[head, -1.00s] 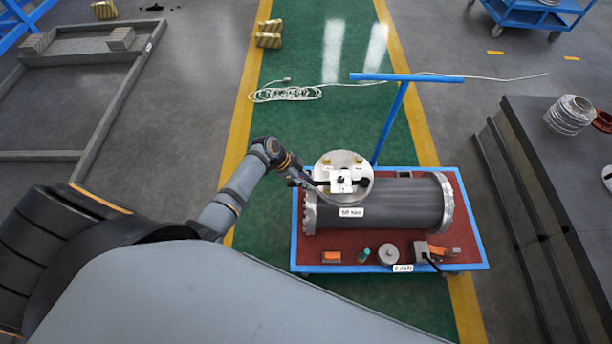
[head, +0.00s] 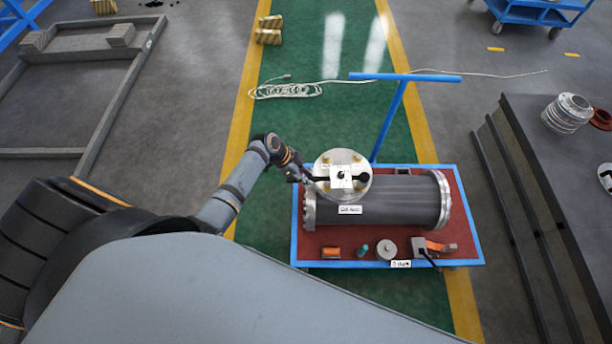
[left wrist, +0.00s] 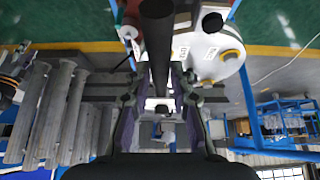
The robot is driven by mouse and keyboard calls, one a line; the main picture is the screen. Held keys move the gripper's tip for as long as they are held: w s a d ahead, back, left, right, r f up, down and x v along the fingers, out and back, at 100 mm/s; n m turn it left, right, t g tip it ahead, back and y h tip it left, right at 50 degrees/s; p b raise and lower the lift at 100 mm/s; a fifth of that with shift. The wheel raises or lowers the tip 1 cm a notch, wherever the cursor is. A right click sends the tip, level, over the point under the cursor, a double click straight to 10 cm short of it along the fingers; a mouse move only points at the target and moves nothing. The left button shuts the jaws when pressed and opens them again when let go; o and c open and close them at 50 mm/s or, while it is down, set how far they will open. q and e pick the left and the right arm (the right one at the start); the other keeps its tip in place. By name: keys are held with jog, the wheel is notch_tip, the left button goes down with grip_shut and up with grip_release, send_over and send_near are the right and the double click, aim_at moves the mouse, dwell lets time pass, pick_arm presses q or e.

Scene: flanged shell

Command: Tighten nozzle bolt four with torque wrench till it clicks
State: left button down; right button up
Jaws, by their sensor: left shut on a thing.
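The flanged shell (head: 390,205) is a dark grey cylinder with pale end flanges, lying on a cart. Its round pale nozzle flange (head: 342,161) faces up, with several brass-coloured bolts around its rim and a white square plate (head: 336,184) at its middle. My left gripper (head: 304,175) is at the flange's left side, shut on the dark handle of the torque wrench (head: 320,179). The wrench reaches across the flange; which bolt it sits on cannot be told. In the left wrist view the dark wrench (left wrist: 157,50) runs between the fingers, beside the pale flange (left wrist: 228,66). My right gripper is not in view.
The blue-edged cart (head: 475,235) has a raised blue handle (head: 405,77) behind the shell. An orange block, a green item, a round grey part and an orange-grey tool lie along its front. Dark stepped slabs (head: 560,190) stand at the right. A white cable lies behind.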

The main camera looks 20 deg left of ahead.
pick_arm(q)
jog(key=shift+r+p, duration=1.45)
jog(key=shift+r, duration=0.45)
jog(key=shift+w, duration=0.1)
